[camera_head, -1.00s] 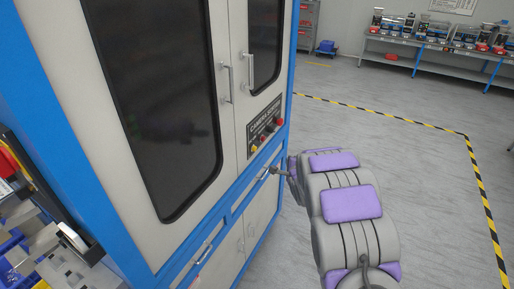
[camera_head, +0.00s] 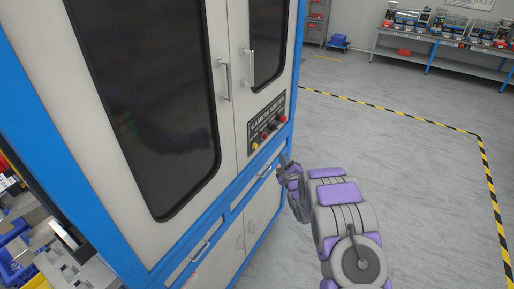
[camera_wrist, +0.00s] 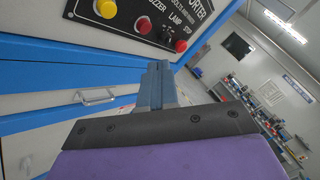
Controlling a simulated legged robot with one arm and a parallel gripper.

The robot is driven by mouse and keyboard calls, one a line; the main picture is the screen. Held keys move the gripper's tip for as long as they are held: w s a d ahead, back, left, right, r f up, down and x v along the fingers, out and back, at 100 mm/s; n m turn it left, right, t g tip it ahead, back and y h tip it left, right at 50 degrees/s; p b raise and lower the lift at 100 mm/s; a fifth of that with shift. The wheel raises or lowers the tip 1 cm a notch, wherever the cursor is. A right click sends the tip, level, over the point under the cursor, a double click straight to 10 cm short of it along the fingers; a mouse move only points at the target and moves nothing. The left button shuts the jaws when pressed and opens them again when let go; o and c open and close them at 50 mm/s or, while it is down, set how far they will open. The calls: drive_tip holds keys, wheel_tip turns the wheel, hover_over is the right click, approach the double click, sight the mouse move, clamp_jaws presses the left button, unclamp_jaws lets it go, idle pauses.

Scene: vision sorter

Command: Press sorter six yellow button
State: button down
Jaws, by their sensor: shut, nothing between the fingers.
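The yellow button (camera_head: 255,146) is at the lower left of the dark control panel (camera_head: 267,122) on the cabinet front. It also shows at the top edge of the wrist view (camera_wrist: 106,8), left of a red button (camera_wrist: 143,25) and a larger red stop button (camera_wrist: 181,45). My gripper (camera_head: 283,159) is shut and empty, below and right of the yellow button and apart from it. In the wrist view its closed fingers (camera_wrist: 158,72) point toward the panel, below the red buttons. No number six is readable on the cabinet.
The white and blue cabinet (camera_head: 232,135) has door handles (camera_head: 225,80) and drawer handles (camera_head: 266,172) near the panel. Blue bins (camera_head: 18,258) lie at the lower left. Open grey floor lies to the right, with a striped line and a back workbench (camera_head: 445,60).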

sight(255, 146)
drive_tip(key=shift+a, duration=0.1)
drive_tip(key=w+a+b, duration=0.1)
drive_tip(key=w+a, duration=0.4)
drive_tip(key=a, duration=0.2)
drive_tip(key=shift+b, duration=0.4)
drive_tip(key=shift+w+d, duration=0.1)
idle(1.9)
drive_tip(key=shift+w+a+r+p, duration=0.1)
drive_tip(key=shift+w+a+p, duration=0.15)
drive_tip(key=shift+p, duration=0.3)
